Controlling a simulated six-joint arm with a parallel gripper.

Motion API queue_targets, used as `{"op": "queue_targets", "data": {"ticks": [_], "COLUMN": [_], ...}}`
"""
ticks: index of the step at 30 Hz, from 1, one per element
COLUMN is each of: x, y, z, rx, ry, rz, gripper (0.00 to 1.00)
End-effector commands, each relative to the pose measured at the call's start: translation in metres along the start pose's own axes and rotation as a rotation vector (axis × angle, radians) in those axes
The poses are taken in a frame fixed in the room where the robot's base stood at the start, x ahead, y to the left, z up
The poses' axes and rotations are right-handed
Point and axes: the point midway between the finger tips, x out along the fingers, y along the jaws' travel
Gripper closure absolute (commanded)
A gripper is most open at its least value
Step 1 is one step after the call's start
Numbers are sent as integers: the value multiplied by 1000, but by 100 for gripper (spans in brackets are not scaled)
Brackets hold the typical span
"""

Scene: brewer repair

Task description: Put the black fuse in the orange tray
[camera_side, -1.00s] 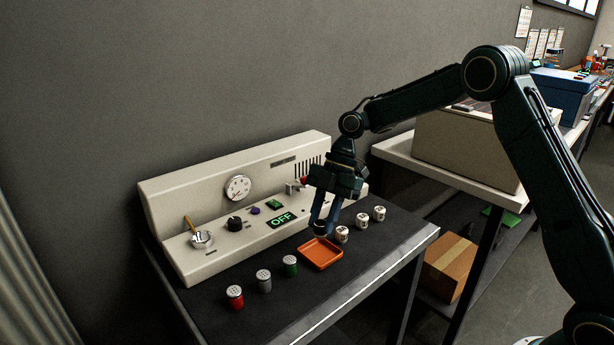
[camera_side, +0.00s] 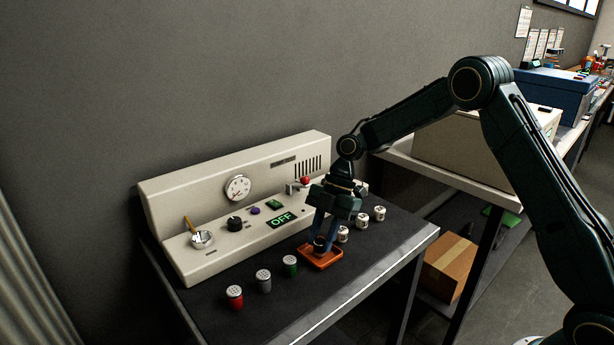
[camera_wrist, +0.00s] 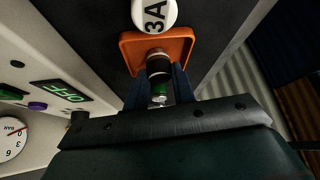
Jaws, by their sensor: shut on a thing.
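The orange tray (camera_side: 333,258) lies on the dark bench in front of the machine. My gripper (camera_side: 319,250) points down over it, its fingertips low at the tray. It is shut on the black fuse (camera_side: 319,241), a small dark cylinder held upright between the fingers. In the wrist view the black fuse (camera_wrist: 158,66) shows between the fingers, over the orange tray (camera_wrist: 187,54). I cannot tell whether the fuse's lower end touches the tray floor.
White fuses (camera_side: 362,221) stand in a row to the tray's right. Red (camera_side: 235,296), grey (camera_side: 264,280) and green (camera_side: 290,265) canisters stand to its left. The cream machine (camera_side: 240,215), showing OFF, stands behind. The bench front is clear.

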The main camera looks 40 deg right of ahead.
Motion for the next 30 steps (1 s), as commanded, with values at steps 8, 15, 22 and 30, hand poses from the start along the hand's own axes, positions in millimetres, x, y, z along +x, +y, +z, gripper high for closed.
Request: {"op": "queue_targets", "data": {"ticks": [8,15,22,30], "x": [2,2,-1,-26], "y": [0,0,0,1], "z": [1,1,0,0], "rx": [0,0,0,0], "ry": [0,0,0,0], "rz": [1,0,1,5], "gripper": [59,53,53,53]}}
